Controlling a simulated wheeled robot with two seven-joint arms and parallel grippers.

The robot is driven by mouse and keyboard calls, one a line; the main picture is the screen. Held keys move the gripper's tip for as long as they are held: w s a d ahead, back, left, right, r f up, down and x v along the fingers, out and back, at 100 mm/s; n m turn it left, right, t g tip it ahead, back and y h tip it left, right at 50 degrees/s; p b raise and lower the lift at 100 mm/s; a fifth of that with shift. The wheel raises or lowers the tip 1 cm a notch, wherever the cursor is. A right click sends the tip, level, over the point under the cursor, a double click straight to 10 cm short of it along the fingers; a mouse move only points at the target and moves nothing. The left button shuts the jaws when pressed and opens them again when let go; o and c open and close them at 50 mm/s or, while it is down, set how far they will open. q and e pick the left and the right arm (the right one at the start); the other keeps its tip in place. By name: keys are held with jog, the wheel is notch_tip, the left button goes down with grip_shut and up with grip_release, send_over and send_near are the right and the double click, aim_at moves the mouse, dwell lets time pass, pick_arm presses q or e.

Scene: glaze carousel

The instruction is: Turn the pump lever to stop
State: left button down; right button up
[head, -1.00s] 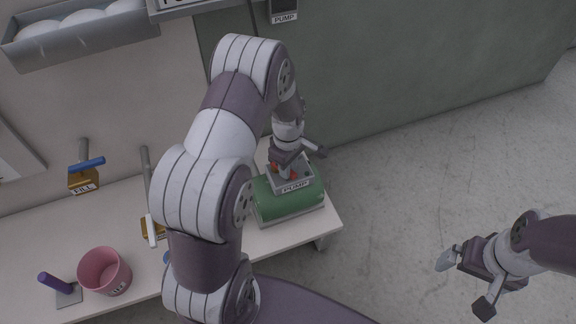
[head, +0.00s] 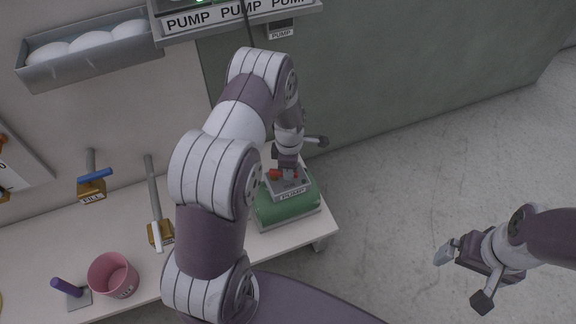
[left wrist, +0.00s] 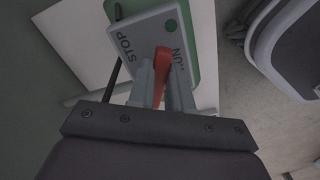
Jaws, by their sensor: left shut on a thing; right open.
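The pump (head: 290,211) is a green rounded body at the right end of the bench. A grey plate (left wrist: 140,37) on its top is marked STOP on one side and RUN on the other. The red lever (left wrist: 162,72) points toward the RUN side in the left wrist view. My left gripper (left wrist: 160,82) is shut on the red lever, and its fingers partly cover the RUN word. In the head view my left gripper (head: 285,173) is over the pump's top. My right gripper (head: 462,275) is open and empty over the floor at the right.
A pink bucket (head: 112,275) and a purple-handled tool (head: 68,288) stand on the bench at the left. A FILL valve with blue handle (head: 95,175) and a white-handled valve (head: 160,231) are behind. A shelf (head: 240,18) labelled PUMP is above. Floor at right is clear.

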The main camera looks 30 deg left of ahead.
pick_arm(q)
jog(key=n+p, duration=0.1)
jog(key=w+n, duration=0.1)
jog(key=n, duration=0.1)
jog(key=shift+a+r+p, duration=0.1)
jog(key=shift+a+p, duration=0.25)
jog(key=shift+p, duration=0.05)
jog(key=shift+w+a+n+p, duration=0.15)
jog(key=shift+w+n+p, duration=0.1)
jog(key=shift+n, duration=0.4)
jog(key=shift+w+a+n+p, duration=0.1)
jog(key=shift+a+n+p, duration=0.1)
jog(key=shift+n, duration=0.45)
jog(key=c, duration=1)
grip_release()
jog(key=shift+c, duration=0.2)
notch_tip(320, 180, up, 12)
jog(key=p, duration=0.4)
jog(key=shift+r, duration=0.25)
